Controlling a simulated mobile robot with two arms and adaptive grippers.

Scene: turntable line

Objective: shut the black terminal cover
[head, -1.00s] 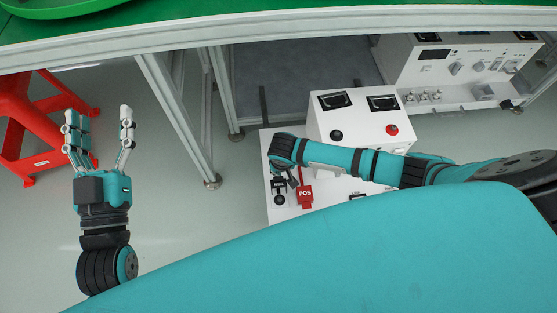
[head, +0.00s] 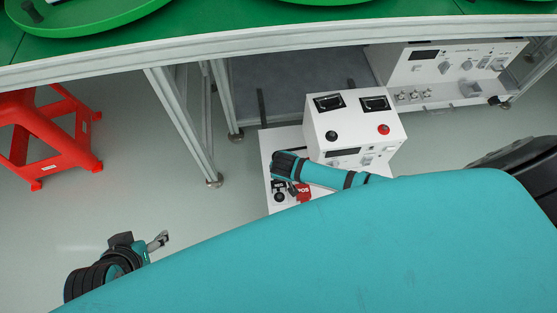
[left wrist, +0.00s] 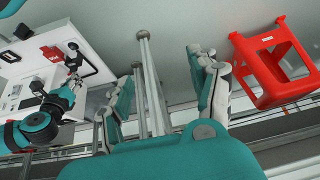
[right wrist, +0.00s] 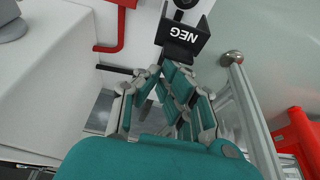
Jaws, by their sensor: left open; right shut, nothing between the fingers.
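The black terminal cover (right wrist: 181,40), marked NEG, stands open in the right wrist view, with its dark terminal (right wrist: 180,14) exposed beyond it. It also shows small in the head view (head: 278,186), next to the red POS cover (head: 303,191). My right gripper (right wrist: 164,72) is shut and empty, with its fingertips right at the cover's near edge; I cannot tell whether they touch. In the head view its forearm and wrist hide part of it. My left gripper (left wrist: 163,72) is open and empty, well to the left, partly hidden by my body in the head view.
A white instrument box (head: 350,125) with black and red knobs stands beside the covers. A table frame (head: 180,125) with metal legs rises behind. A red stool (head: 50,135) stands at the left.

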